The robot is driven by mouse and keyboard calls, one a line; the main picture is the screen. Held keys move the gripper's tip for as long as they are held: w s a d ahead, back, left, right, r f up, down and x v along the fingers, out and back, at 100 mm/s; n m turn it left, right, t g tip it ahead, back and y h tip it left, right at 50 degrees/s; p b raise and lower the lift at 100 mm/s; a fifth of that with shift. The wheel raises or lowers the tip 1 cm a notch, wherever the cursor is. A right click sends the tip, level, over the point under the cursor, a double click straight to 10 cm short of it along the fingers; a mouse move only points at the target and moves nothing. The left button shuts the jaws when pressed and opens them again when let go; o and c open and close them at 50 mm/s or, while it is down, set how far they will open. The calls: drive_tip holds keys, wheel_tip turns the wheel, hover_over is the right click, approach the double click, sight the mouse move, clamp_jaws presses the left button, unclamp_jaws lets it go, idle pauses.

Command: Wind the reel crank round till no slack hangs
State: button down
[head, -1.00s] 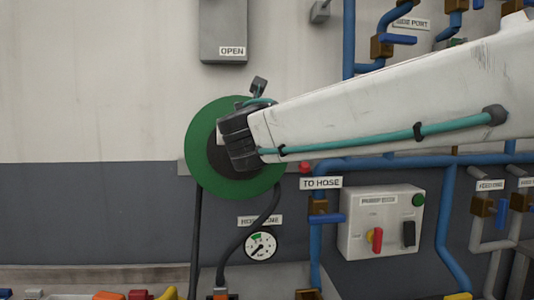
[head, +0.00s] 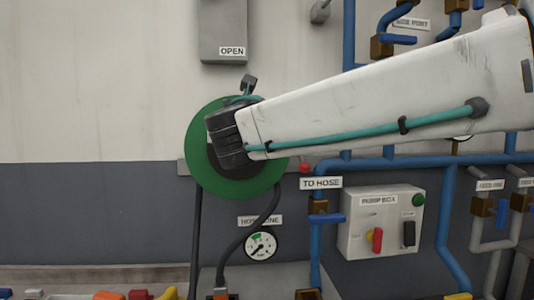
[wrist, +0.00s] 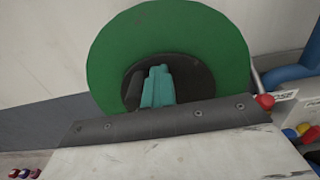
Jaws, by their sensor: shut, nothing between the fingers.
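The green reel disc (head: 205,176) is on the wall, with my dark wrist in front of its middle. In the wrist view the reel (wrist: 215,45) shows a dark round hub (wrist: 200,82). My gripper (wrist: 158,85), with teal fingers, is shut and empty in front of the hub. A dark cylinder (wrist: 133,90), seemingly the crank handle, stands just left of the fingers; I cannot tell if they touch. In the head view my fingers and the handle are hidden. A dark hose (head: 195,235) hangs at the reel's left; another length (head: 245,240) curves down from its right.
A red knob (head: 304,168) sits right of the reel, with blue pipes (head: 390,162) and a pump box (head: 380,220) beyond. A gauge (head: 261,246) is below the reel. A grey box (head: 223,25) is above. The wall at left is clear.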

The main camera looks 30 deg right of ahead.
drive_tip(key=shift+w+a+f, duration=0.1)
drive_tip(key=shift+w+a, duration=0.15)
drive_tip(key=shift+a, duration=0.45)
drive_tip(key=shift+w+a+f, duration=0.25)
drive_tip(key=shift+a, duration=0.35)
drive_tip(key=shift+a+f, duration=0.1)
drive_tip(key=shift+w+a+f, duration=0.2)
drive_tip(key=shift+a+f, duration=0.15)
drive_tip(key=shift+a, duration=0.05)
drive_tip(key=shift+w+a+f, duration=0.2)
drive_tip(key=shift+a+f, duration=0.2)
drive_tip(key=shift+f, duration=0.15)
drive_tip(key=shift+f, duration=0.15)
